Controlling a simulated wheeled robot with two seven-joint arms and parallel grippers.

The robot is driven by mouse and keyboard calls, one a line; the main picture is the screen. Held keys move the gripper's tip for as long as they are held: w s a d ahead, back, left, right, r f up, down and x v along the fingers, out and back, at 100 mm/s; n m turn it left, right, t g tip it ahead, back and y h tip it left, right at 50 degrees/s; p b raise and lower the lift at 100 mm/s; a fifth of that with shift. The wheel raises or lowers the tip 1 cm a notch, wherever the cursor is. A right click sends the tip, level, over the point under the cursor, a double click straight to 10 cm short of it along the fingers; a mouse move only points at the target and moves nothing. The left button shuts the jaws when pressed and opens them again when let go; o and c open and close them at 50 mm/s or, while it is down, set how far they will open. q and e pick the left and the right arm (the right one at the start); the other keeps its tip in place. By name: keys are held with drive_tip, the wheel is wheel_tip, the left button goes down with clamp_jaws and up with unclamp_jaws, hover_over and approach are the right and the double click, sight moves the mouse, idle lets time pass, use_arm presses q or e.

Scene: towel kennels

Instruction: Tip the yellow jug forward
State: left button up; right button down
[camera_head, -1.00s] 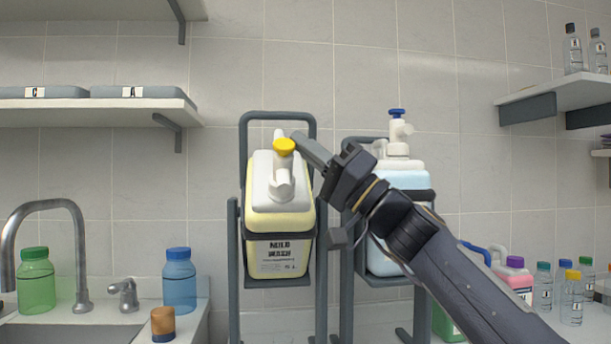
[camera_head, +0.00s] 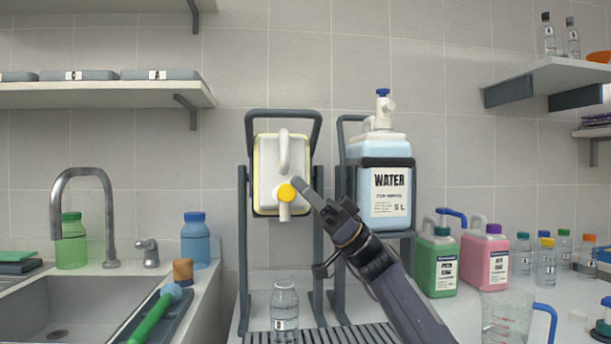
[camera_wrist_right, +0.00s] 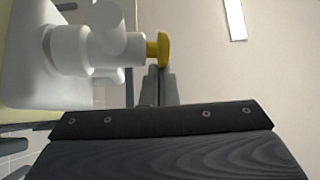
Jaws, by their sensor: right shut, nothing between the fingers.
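The yellow jug (camera_head: 257,180) hangs in a tall dark frame, tipped so that its white top and handle face me. Its front label is out of sight. The white spout with a yellow tap knob (camera_head: 287,192) points at me and down. My right gripper (camera_head: 302,184) is shut and empty, its fingertips close beside the knob on the right. In the right wrist view the shut fingertips (camera_wrist_right: 159,82) are by the yellow knob (camera_wrist_right: 161,49) and the white spout (camera_wrist_right: 85,48); whether they touch cannot be told. My left gripper is not in view.
A clear bottle (camera_head: 285,308) stands below the jug on a slatted drain tray. A blue water jug (camera_head: 384,215) stands upright in a second frame to the right. Green (camera_head: 436,265) and pink jugs (camera_head: 484,262), small bottles and a measuring jug (camera_head: 505,318) fill the right counter.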

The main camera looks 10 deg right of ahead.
drive_tip(key=shift+w+f+n+g+h, duration=0.15)
drive_tip(key=shift+f+n+g, duration=0.65)
drive_tip(key=shift+n+g, duration=0.1)
drive_tip(key=shift+w+f+n+g+h, duration=0.15)
drive_tip(key=shift+f+n+g, duration=0.65)
drive_tip(key=shift+g, duration=0.1)
